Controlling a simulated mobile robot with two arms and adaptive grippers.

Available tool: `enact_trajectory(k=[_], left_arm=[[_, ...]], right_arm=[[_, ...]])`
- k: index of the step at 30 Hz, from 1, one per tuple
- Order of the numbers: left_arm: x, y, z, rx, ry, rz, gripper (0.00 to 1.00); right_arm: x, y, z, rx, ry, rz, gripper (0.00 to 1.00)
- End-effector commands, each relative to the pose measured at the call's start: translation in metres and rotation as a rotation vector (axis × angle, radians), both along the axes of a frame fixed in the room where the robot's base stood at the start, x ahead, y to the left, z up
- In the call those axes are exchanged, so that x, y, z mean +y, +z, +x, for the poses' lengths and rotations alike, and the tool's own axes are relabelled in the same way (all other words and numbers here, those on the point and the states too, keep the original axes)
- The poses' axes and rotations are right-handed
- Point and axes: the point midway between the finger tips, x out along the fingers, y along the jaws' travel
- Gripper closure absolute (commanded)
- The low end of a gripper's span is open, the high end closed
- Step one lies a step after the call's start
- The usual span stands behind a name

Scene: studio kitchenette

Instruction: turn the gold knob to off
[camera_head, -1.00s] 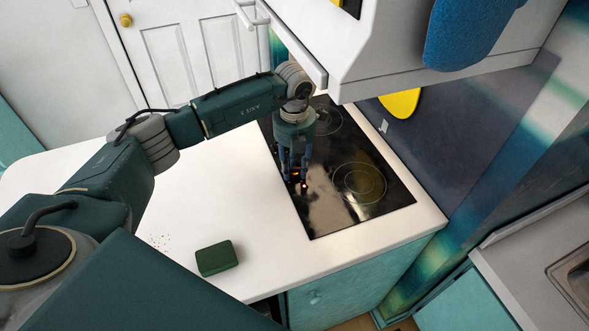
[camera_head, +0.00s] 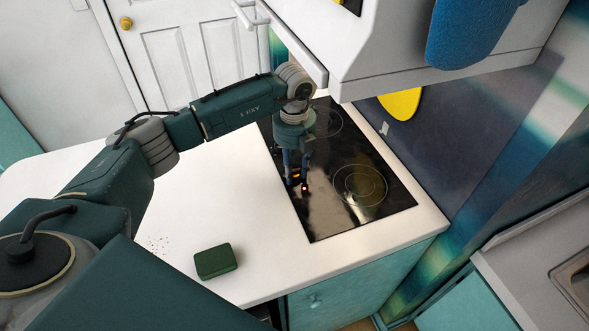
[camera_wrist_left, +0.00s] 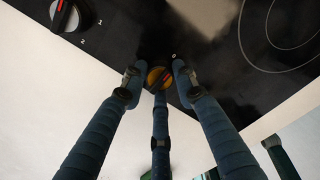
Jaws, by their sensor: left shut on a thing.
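The gold knob (camera_wrist_left: 154,80) sits on the black cooktop (camera_wrist_left: 120,40), with a dark stripe across its top. A white 0 mark shows on the glass just beyond it. My left gripper (camera_wrist_left: 158,84) points down at the cooktop, its fingers around the gold knob and shut on it. In the head view my left gripper (camera_head: 297,178) is over the near left edge of the cooktop (camera_head: 335,215), and its fingers largely hide the knob. My right gripper is not in view.
A second knob (camera_wrist_left: 66,14), dark and silver with a red mark, shows in the wrist view. A small red light glows beside my fingers. A dark green block (camera_head: 216,261) lies on the white counter (camera_head: 225,190). A white cabinet (camera_head: 390,60) and a blue mitt-like thing (camera_head: 470,35) hang above.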

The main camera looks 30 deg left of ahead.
Motion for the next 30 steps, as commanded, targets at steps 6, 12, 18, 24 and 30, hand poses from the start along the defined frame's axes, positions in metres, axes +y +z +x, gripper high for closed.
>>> enact_trajectory(k=[6,12,18,24,30], left_arm=[[0.001,0.001,0.001,-0.003,0.002,0.0,0.62],[0.001,0.0,0.001,-0.002,0.001,0.001,0.52],[0.0,0.004,0.001,-0.002,0.0,0.0,0.52],[0.0,0.033,0.002,-0.007,0.0,0.0,0.52],[0.001,0.064,0.002,-0.005,0.001,0.0,0.52]], right_arm=[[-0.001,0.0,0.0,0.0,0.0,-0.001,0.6],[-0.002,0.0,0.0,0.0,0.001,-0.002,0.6],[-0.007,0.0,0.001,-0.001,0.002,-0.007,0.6],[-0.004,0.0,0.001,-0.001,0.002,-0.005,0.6],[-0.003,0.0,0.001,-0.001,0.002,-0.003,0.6]])
